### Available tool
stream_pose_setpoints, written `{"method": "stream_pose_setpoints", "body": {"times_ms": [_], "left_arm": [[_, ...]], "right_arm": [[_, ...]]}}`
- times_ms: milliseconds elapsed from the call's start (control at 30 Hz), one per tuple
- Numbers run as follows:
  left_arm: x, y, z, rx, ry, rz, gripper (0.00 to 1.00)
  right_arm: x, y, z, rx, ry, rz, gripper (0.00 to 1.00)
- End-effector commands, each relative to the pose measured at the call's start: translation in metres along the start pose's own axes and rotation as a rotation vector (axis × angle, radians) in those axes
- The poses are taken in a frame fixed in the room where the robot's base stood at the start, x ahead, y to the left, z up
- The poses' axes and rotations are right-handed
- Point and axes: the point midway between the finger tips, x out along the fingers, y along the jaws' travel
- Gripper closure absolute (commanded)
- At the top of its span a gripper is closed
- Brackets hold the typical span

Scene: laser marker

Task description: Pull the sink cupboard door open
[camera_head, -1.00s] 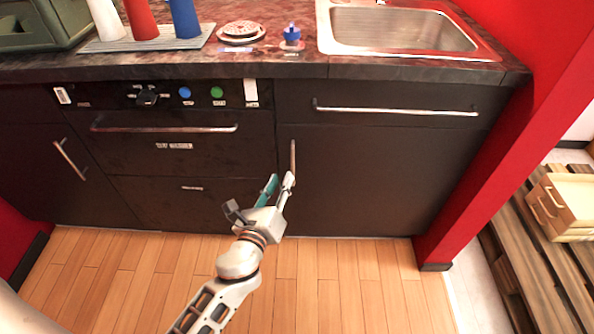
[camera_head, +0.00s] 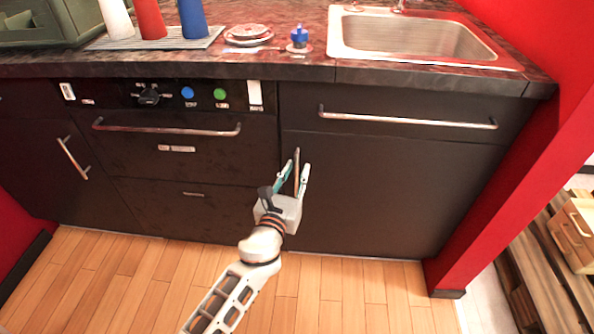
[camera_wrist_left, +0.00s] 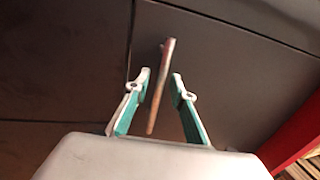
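The sink cupboard door (camera_head: 390,190) is a dark panel below the sink and stands shut. Its upright metal handle (camera_head: 296,165) is at the door's upper left edge. My left gripper (camera_head: 294,178) is at the handle with its fingers open, one on each side of it. In the left wrist view the handle (camera_wrist_left: 162,85) runs between the two teal-lined fingertips (camera_wrist_left: 160,85), with a gap on both sides. My right gripper is not in view.
A drawer with a long horizontal handle (camera_head: 405,118) is above the door. A red wall (camera_head: 510,180) stands close on the right. The wooden floor (camera_head: 340,295) in front is clear.

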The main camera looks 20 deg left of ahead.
Motion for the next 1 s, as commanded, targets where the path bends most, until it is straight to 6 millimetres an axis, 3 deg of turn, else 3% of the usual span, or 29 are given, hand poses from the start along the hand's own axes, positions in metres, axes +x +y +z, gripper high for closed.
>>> {"method": "stream_pose_setpoints", "body": {"times_ms": [367, 467, 1000], "left_arm": [[0.0065, -0.0001, -0.0001, -0.001, 0.0, 0.0, 0.76], [0.0064, -0.0001, -0.0001, -0.001, 0.0, 0.0, 1.0], [-0.0014, 0.0, 0.0005, 0.001, -0.001, -0.009, 1.0]], "right_arm": [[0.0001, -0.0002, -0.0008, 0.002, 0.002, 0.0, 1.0], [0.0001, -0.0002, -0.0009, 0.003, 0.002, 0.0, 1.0], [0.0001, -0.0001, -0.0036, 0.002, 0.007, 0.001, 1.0]]}}
